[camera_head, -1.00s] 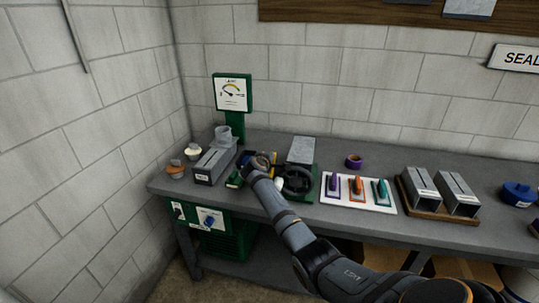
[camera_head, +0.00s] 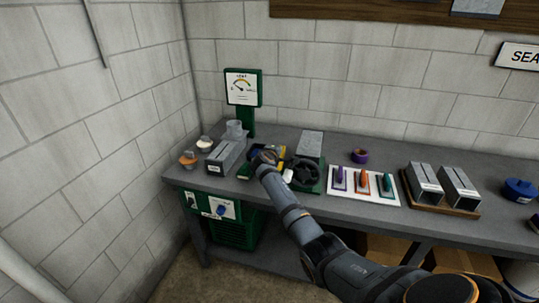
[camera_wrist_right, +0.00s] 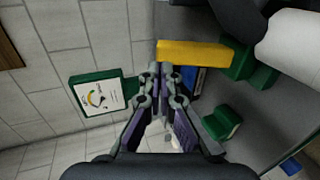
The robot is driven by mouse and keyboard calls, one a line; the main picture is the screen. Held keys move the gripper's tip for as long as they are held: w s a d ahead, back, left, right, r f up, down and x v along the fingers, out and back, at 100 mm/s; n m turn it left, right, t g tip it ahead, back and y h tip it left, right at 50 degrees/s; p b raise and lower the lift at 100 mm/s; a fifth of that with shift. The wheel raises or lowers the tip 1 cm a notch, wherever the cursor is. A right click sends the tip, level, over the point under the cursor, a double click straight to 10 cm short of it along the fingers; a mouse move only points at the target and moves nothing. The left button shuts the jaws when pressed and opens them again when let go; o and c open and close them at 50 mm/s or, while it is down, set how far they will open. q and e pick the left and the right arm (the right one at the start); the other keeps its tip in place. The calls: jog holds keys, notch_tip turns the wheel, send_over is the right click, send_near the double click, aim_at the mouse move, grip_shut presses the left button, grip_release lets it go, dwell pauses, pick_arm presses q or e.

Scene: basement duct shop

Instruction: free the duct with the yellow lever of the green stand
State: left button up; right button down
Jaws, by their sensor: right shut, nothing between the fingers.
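The yellow lever (camera_wrist_right: 195,53) is a flat bar in the right wrist view, beside my right gripper's fingertips (camera_wrist_right: 157,72). The fingers are shut and empty; I cannot tell whether they touch the bar. In the head view my right gripper (camera_head: 262,156) is over the green stand (camera_head: 245,172) and covers part of it. A blue part (camera_wrist_right: 197,82) is under the bar in the wrist view. A grey duct (camera_head: 222,157) lies left of the gripper. My left gripper is out of view.
A green gauge post (camera_head: 243,88) stands at the back. A black handwheel (camera_head: 306,172) is close to the right of my wrist. A white board (camera_head: 350,198) with coloured tools and ducts on a wooden tray (camera_head: 450,207) lie to the right.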

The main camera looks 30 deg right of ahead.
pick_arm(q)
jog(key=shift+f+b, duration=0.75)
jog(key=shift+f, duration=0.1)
pick_arm(e)
jog(key=r+v, duration=0.1)
jog(key=v, duration=0.8)
jog(key=shift+s+a, duration=0.1)
jog(key=shift+a, duration=0.05)
